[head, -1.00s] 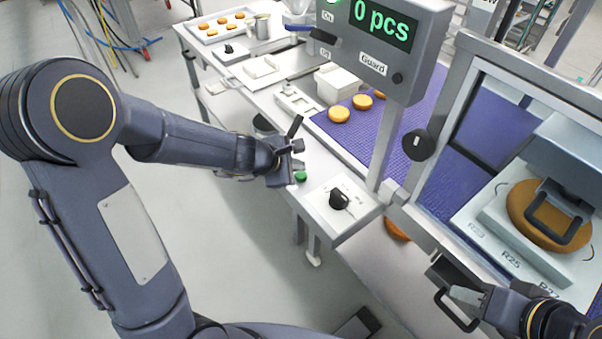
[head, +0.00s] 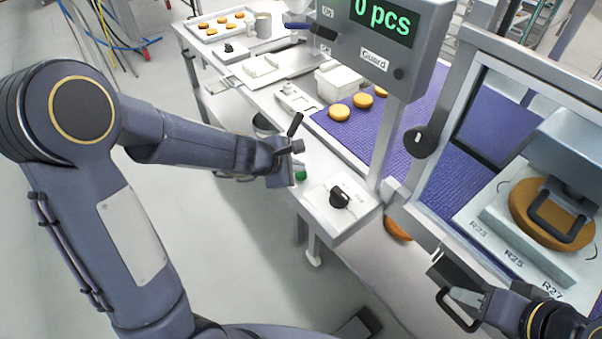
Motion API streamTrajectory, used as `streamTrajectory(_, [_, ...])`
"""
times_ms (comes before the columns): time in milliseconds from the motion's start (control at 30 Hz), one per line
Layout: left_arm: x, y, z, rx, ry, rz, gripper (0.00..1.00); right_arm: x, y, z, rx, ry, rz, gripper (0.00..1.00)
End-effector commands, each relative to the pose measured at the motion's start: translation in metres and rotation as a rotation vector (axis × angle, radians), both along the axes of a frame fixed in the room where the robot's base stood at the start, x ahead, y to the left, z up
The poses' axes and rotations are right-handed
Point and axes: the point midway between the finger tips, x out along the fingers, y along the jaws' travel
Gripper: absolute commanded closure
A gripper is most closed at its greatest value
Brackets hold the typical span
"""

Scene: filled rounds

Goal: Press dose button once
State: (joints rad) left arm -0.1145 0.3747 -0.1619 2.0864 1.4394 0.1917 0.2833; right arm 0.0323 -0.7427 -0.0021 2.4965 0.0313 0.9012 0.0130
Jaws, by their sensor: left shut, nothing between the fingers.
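A green button (head: 300,175) sits at the left end of a white control panel (head: 325,212), and I take it for the dose button. My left gripper (head: 296,168) is shut and empty, right at the button. It hides part of the button, and I cannot tell whether it touches it. My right gripper (head: 462,297) is at the lower right, beside a black loop handle (head: 452,312). Whether its fingers are open or shut is unclear.
A black knob (head: 340,197) stands on the panel, right of the button. A display (head: 382,20) above reads "0 pcs". Orange rounds (head: 339,113) lie on a purple belt (head: 350,140). A framed guard (head: 450,95) and a press plate (head: 490,235) stand right.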

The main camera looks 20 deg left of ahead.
Motion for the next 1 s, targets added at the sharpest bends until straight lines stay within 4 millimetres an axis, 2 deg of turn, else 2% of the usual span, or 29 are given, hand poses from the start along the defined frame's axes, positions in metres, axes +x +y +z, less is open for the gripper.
streamTrajectory(1000, [0.0, 0.0001, -0.0082, 0.0, 0.0, 0.0, 1.0, 0.0, 0.0, -0.0087, 0.0, 0.0, 0.0, 0.64])
